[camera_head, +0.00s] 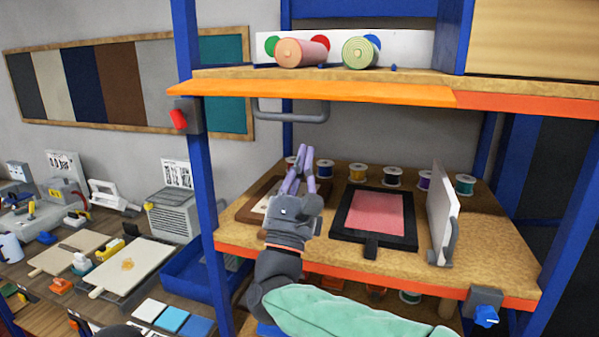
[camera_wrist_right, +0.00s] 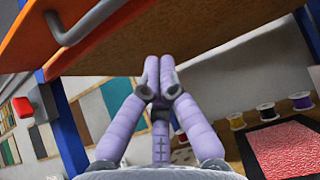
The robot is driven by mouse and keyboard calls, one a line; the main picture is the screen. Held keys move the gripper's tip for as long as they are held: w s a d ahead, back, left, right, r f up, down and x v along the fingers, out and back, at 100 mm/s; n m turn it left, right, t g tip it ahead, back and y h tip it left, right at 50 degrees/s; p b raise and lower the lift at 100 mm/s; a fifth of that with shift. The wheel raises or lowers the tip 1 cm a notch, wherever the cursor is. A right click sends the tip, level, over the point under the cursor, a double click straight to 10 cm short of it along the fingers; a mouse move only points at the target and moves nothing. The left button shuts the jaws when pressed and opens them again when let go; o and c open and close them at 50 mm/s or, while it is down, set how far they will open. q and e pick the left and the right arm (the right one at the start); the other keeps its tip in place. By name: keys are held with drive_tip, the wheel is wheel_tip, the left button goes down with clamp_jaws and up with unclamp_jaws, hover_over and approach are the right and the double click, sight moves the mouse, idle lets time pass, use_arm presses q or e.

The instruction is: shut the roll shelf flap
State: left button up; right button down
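The roll shelf flap (camera_head: 330,94) is an orange-edged panel at the upper shelf's front. It sticks out roughly level, seen nearly edge-on, with a grey bar handle (camera_head: 291,117) below it. In the right wrist view the flap's brown underside (camera_wrist_right: 150,30) fills the top, with the handle (camera_wrist_right: 85,22) at upper left. My right gripper (camera_head: 304,152) has purple fingers with their tips together and nothing between them. It is below the flap and handle, apart from both, above the middle shelf. My left gripper is not in view.
Rolls (camera_head: 302,52) lie on the upper shelf (camera_head: 230,73). The middle shelf (camera_head: 340,250) holds a black-framed pink pad (camera_head: 375,212), several spools and an upright white panel (camera_head: 441,212). A blue post (camera_head: 200,170) with a red switch (camera_head: 179,119) stands left of my gripper.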

drive_tip(key=r, duration=0.1)
drive_tip(key=r+p, duration=0.1)
drive_tip(key=r, duration=0.2)
drive_tip(key=shift+s+a+r, duration=0.15)
drive_tip(key=shift+s+r, duration=0.15)
drive_tip(key=shift+s, duration=0.1)
idle(0.4)
drive_tip(key=shift+s+a+r+g, duration=0.1)
drive_tip(key=shift+s+r+g, duration=0.05)
drive_tip(key=shift+s+g, duration=0.15)
drive_tip(key=shift+s+r+g+y, duration=0.25)
drive_tip(key=shift+g+y, duration=0.05)
drive_tip(key=shift+g, duration=0.2)
